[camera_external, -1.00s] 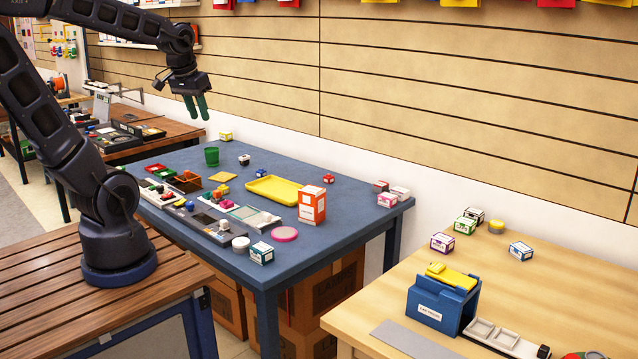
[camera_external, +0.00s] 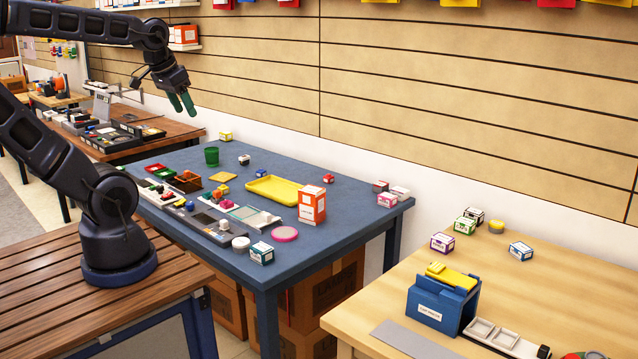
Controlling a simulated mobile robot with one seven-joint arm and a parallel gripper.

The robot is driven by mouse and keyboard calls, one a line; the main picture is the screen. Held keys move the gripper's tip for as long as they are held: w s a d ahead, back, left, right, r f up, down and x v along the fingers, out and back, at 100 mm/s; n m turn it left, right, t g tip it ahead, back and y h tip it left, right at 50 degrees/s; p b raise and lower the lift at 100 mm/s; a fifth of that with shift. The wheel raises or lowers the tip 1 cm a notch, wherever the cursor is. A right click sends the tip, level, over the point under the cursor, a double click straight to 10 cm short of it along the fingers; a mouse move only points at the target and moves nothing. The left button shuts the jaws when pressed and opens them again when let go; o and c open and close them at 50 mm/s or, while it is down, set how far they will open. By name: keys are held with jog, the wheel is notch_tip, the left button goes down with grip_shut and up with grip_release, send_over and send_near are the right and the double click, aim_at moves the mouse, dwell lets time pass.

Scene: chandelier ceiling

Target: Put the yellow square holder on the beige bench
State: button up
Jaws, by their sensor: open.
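A flat yellow square piece (camera_external: 222,177) lies on the blue table. A larger yellow rectangular tray (camera_external: 275,190) lies to its right; I cannot tell for sure which is the holder. The beige bench (camera_external: 540,280) is at the lower right, with a pale wooden top. My gripper (camera_external: 182,104) has green fingers that point down. It hangs in the air above the far left part of the blue table, well apart from both yellow pieces, open and empty.
The blue table (camera_external: 345,200) also bears a green cup (camera_external: 211,156), an orange box (camera_external: 312,204), a pink disc (camera_external: 284,234) and several small parts. On the beige bench stand a blue holder (camera_external: 440,308) with yellow on top and several small boxes. The bench has free room in its middle.

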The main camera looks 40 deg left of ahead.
jog(key=w+a+f+m+g, duration=0.2)
jog(key=w+a+m, duration=0.3)
jog(key=w, duration=0.7)
jog(key=m+g+h, duration=0.2)
jog(key=m+g, duration=0.1)
jog(key=m, duration=1)
send_over(223, 184)
jog(key=a, duration=0.2)
notch_tip(223, 184, down, 27)
jog(key=shift+w+d+f, duration=0.1)
jog(key=shift+d+f, duration=0.15)
jog(key=shift+f, duration=1.4)
jog(key=shift+d+f, duration=0.25)
jog(key=shift+f, duration=1.35)
jog(key=shift+w+d+f, duration=0.1)
jog(key=shift+d+f, duration=0.15)
jog(key=shift+f, duration=1.4)
jog(key=c, duration=1.2)
jog(key=shift+o, duration=0.2)
jog(key=shift+r, duration=0.1)
